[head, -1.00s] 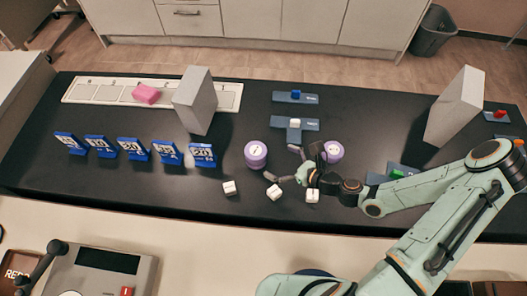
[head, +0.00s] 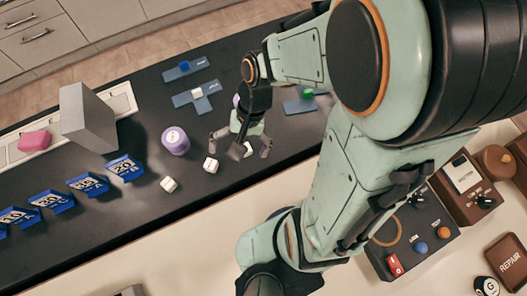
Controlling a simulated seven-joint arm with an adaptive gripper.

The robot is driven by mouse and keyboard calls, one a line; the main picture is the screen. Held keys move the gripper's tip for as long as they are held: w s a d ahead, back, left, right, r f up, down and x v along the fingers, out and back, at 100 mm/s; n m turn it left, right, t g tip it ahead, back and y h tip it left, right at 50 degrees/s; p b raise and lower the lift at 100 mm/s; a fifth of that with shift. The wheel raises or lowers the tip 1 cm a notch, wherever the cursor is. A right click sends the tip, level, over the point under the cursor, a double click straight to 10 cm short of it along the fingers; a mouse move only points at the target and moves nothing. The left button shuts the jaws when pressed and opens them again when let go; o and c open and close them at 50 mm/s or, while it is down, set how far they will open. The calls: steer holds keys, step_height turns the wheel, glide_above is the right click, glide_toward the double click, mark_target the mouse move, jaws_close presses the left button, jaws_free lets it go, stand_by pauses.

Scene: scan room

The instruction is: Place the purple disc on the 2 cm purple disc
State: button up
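A purple disc stack (head: 175,143) with a pale label on top stands upright on the black table, left of my gripper. A second purple disc (head: 236,101) shows only as a sliver behind my gripper's wrist; most of it is hidden. My gripper (head: 240,147) points down at the table with its fingers spread, and I see nothing held between them. It is apart from the purple stack. Printed sizes on the discs are too small to read.
Blue number stands (head: 125,168) line the left, beside a grey block (head: 88,118) and a pink block (head: 34,141). A control box (head: 415,240) sits lower right.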

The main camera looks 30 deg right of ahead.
steer(key=s+d+r+n+h, duration=0.1)
steer(key=s+r+n+h, duration=0.1)
steer(key=s+r+n, duration=0.4)
steer(key=shift+s+d+r+t+h, duration=0.4)
steer(key=shift+s+r, duration=0.35)
steer(key=shift+r, duration=0.55)
